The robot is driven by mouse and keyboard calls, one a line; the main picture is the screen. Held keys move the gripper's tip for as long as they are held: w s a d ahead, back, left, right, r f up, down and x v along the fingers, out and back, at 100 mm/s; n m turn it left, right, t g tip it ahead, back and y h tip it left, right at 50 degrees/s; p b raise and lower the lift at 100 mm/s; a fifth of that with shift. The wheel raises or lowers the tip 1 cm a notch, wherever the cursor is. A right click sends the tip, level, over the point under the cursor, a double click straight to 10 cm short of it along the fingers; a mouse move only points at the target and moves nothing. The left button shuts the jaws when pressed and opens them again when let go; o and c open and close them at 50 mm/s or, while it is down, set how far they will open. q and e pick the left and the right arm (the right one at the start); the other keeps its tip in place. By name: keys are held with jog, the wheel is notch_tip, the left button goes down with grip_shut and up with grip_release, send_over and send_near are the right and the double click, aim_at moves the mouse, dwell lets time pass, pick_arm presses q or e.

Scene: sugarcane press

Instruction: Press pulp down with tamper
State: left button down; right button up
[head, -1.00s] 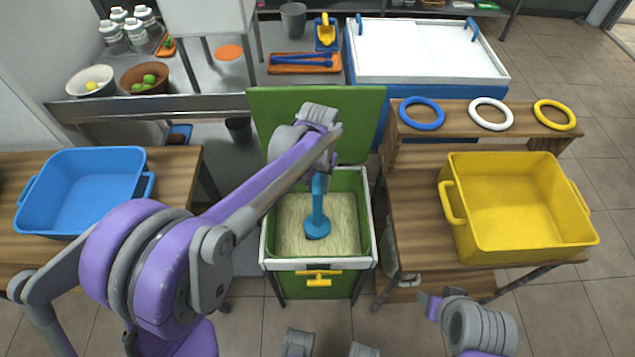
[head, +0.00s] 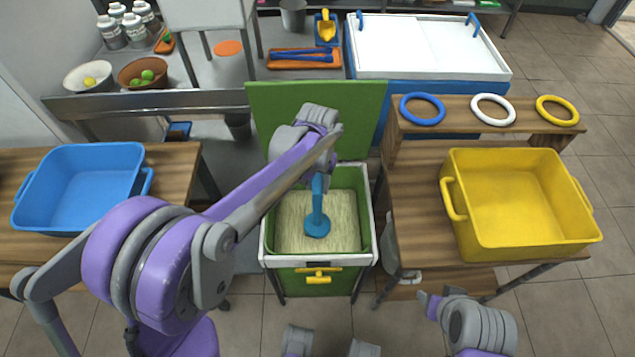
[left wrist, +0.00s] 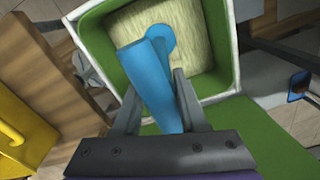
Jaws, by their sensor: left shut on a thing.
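The blue tamper (head: 317,222) stands in the green bin (head: 367,215), its round foot on the pale, fibrous pulp (head: 342,228). My left gripper (head: 322,178) is shut on the upper part of the tamper's handle. In the left wrist view the tamper (left wrist: 150,70) runs up between the two fingers of my left gripper (left wrist: 157,98), and its disc meets the pulp (left wrist: 190,32) near the middle. The pulp surface looks fairly flat. My right arm shows at the lower right of the head view; its fingertips cannot be made out clearly.
The bin's green lid (head: 350,115) stands open behind it. A blue tub (head: 75,190) is on the left table, a yellow tub (head: 515,215) on the right table. Blue, white and yellow rings lie on a shelf (head: 456,108) at the right.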

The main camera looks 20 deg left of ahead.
pick_arm(q)
jog(key=shift+f+b, duration=2.55)
jog(key=shift+f, duration=1.65)
notch_tip(320, 180, up, 12)
jog(key=p, duration=0.8)
jog(key=shift+f, duration=0.1)
jog(key=shift+r+p, duration=3.25)
jog(key=shift+r, duration=1.95)
